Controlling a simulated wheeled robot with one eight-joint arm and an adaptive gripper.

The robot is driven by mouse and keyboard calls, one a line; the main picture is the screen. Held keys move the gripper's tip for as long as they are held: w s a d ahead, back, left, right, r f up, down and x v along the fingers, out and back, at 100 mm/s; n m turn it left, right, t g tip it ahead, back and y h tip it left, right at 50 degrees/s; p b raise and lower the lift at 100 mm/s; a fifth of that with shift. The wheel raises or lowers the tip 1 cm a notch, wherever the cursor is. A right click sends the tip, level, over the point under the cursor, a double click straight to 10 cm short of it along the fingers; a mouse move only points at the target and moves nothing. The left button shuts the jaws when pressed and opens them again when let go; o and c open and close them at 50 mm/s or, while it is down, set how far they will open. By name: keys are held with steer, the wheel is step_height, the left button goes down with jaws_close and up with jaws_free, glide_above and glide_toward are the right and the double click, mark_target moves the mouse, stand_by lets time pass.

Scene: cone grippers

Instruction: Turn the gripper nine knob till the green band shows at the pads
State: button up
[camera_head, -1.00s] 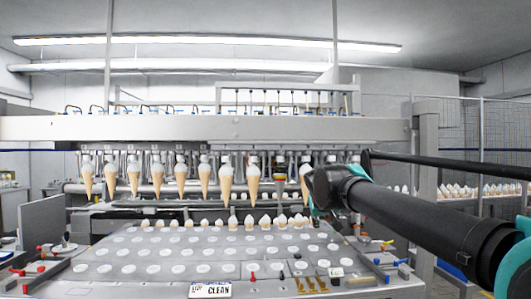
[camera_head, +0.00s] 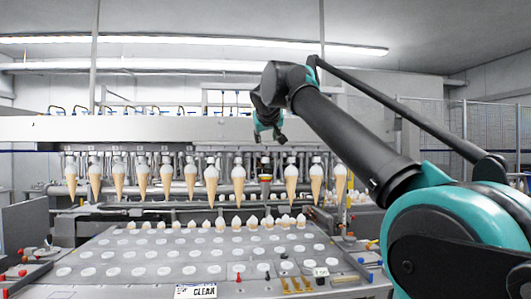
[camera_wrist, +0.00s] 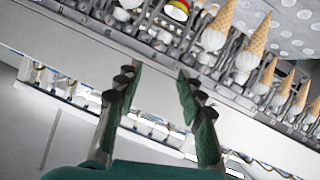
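A row of cone grippers hangs under the machine beam, most holding a wafer cone (camera_head: 238,185). One station, right of centre, has no cone and carries a small banded coloured piece (camera_head: 266,172), likely gripper nine's knob. In the wrist view this coloured piece (camera_wrist: 177,10) shows yellow, red and some green at the top edge, partly cut off. Which band sits at the pads cannot be told. My gripper (camera_head: 270,138) is above that station, in front of the beam, apart from it. In the wrist view my gripper (camera_wrist: 160,74) has its fingers spread, with nothing between them.
The grey beam (camera_head: 130,130) runs across behind my gripper. Neighbouring cones (camera_head: 291,182) hang close on both sides of the coneless station. Below lies a perforated tray (camera_head: 130,255) with white discs, a row of small cones and a "CLEAR" sign (camera_head: 195,291).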

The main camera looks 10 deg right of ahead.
mark_target(267, 153)
steer(key=x, duration=1.3)
steer(key=shift+w+d, duration=0.1)
jaws_close()
